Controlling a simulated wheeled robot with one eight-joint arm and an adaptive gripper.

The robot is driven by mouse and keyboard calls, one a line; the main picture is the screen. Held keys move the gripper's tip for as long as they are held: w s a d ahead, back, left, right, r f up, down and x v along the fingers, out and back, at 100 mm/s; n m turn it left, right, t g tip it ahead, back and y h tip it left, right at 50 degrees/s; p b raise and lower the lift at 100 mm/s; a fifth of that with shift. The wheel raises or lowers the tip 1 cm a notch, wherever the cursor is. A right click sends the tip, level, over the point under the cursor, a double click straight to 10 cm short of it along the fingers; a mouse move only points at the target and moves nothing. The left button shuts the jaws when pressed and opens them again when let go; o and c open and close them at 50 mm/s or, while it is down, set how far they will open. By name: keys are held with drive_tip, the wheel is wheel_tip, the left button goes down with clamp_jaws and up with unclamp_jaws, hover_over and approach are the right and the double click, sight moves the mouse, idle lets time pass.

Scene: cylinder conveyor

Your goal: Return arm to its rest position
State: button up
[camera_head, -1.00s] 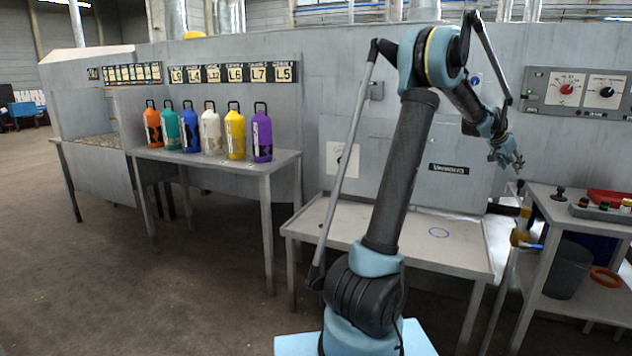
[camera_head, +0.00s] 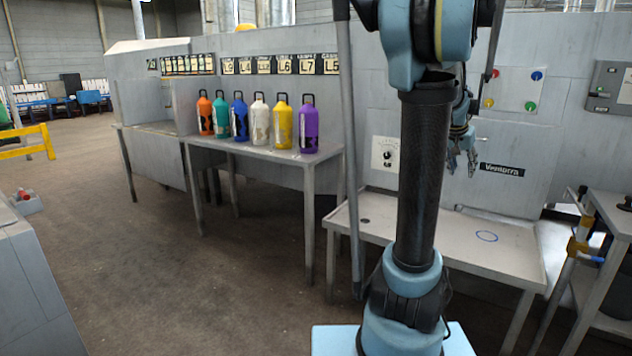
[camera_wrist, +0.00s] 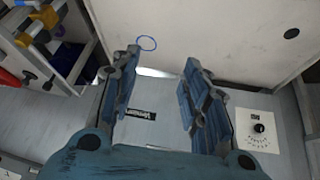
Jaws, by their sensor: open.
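My arm stands upright in the middle of the head view, with its upper links folded at the top of the picture. My gripper (camera_head: 462,163) hangs behind the upright link, in front of the grey wall panel, above the low table. In the wrist view my gripper (camera_wrist: 160,75) has its two blue fingers spread wide apart with nothing between them. The low table (camera_head: 400,213) carries a blue ring mark (camera_head: 486,236), which also shows beyond the fingers in the wrist view (camera_wrist: 147,43). Part of the gripper is hidden by the arm in the head view.
Several coloured bottles (camera_head: 257,125) stand in a row on a table (camera_head: 312,160) at left. A side stand (camera_head: 612,205) is at the right edge. A panel with a dial (camera_head: 387,154) is on the wall. Open floor lies front left, beside a grey block (camera_head: 30,290).

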drive_tip(key=s+a+f+n+y, duration=0.1)
drive_tip(key=s+a+f+n, duration=0.2)
drive_tip(key=s+a+f, duration=0.3)
drive_tip(key=s+a+f+n+g+y, duration=0.1)
drive_tip(key=s+a+f+n+y, duration=0.1)
drive_tip(key=s+a+f, duration=0.4)
drive_tip(key=s+a+f+n+y, duration=0.1)
drive_tip(key=s+a+f+n, duration=0.2)
drive_tip(key=s+a, duration=1)
drive_tip(key=a+f, duration=0.2)
drive_tip(key=a, duration=0.2)
drive_tip(key=shift+s+a+f+n+y, duration=0.3)
drive_tip(key=shift+f+n, duration=0.1)
drive_tip(key=shift+c, duration=1)
